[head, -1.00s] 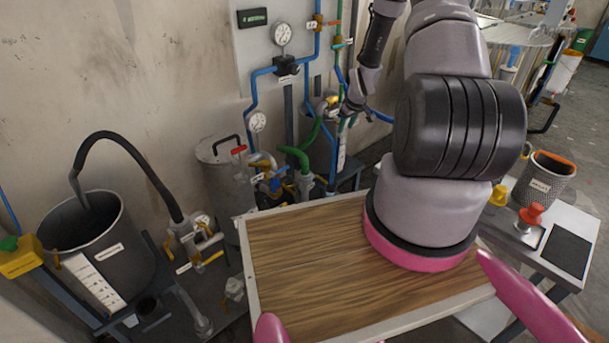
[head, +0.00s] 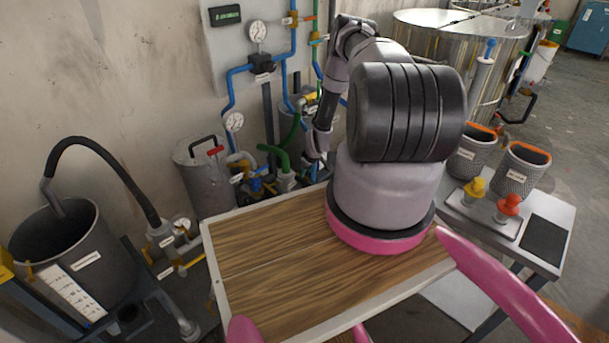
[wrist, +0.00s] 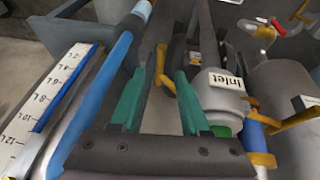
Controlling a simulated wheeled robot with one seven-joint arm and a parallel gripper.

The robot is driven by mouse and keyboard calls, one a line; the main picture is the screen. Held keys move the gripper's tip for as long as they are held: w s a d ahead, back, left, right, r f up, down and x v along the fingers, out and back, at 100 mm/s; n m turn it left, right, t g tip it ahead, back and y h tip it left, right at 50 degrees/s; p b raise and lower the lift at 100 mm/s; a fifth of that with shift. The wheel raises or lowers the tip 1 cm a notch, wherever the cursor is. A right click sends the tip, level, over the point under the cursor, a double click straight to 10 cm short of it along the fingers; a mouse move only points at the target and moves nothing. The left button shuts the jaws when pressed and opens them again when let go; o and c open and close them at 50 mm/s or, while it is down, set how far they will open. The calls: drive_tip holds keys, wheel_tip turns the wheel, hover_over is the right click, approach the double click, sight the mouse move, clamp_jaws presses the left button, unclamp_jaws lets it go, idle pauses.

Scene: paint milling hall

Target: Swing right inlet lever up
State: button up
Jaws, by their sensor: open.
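In the wrist view my gripper (wrist: 170,65) is open, its two green-padded fingers apart. A yellow lever-like piece (wrist: 162,68) shows between the fingertips; I cannot tell whether it touches either finger. A grey fitting with a white "Inlet" label (wrist: 225,79) lies just right of the right finger. In the head view my gripper (head: 315,158) points down beside the wall piping, right of the green pipe (head: 276,156). My arm and gripper hide part of the valves there, and I cannot make out the right inlet lever in that view.
Blue pipes (head: 231,90) and gauges (head: 258,32) line the wall panel. A grey lidded tank (head: 207,180) stands left of the valves. A strip with volume marks (wrist: 45,105) and a blue pipe (wrist: 105,85) lie close left of my gripper. A side table (head: 558,208) carries cups.

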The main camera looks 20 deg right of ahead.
drive_tip(key=shift+x, duration=1.25)
clamp_jaws()
idle(0.5)
